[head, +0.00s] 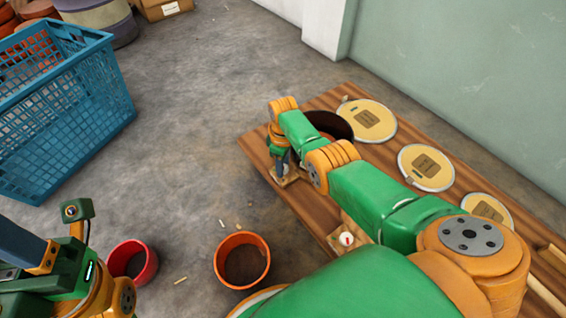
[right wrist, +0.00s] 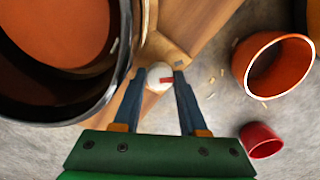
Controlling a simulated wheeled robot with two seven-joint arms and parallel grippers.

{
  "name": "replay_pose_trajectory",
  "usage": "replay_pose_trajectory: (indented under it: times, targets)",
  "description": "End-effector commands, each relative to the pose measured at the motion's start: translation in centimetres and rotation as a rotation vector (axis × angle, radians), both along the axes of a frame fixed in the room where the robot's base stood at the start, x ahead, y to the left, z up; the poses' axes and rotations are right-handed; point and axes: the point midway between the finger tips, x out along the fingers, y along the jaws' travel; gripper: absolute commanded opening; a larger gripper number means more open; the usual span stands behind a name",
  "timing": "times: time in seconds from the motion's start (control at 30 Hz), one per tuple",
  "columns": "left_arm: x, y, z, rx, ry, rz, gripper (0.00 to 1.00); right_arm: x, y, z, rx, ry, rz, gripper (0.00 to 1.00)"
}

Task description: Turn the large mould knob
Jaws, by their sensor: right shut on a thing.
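The large mould (head: 338,121) is a dark round vessel near the left end of the wooden bench, partly hidden behind my right arm. In the right wrist view the dark-rimmed vessel (right wrist: 108,92) fills the left side. Beside it is a pale round knob (right wrist: 155,74) with a red mark, on a wooden mount. My right gripper (head: 282,172) points down at the bench corner; in the right wrist view its two fingers (right wrist: 159,76) are on either side of the knob, shut on it. My left gripper (head: 22,250) is at the lower left, its fingertips out of frame.
Another white knob with a red mark (head: 347,238) sits on the bench's front edge (head: 313,217). Several round yellow drumheads (head: 365,104) lie along the back. An orange pot (head: 242,238) and a red pot (head: 146,262) stand on the floor, as does a blue crate (head: 112,82).

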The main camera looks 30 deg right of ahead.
Motion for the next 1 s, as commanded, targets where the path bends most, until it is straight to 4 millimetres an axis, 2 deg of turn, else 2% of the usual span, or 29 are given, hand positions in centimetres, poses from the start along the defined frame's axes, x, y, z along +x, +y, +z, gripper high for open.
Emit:
replay_pose_trajectory:
  times: [1.0]
  targets:
    - [0.20,-0.17,0.35,0.016,0.035,0.006,0.45,-0.10,0.04,-0.07,0.000,0.004,-0.964,0.00]
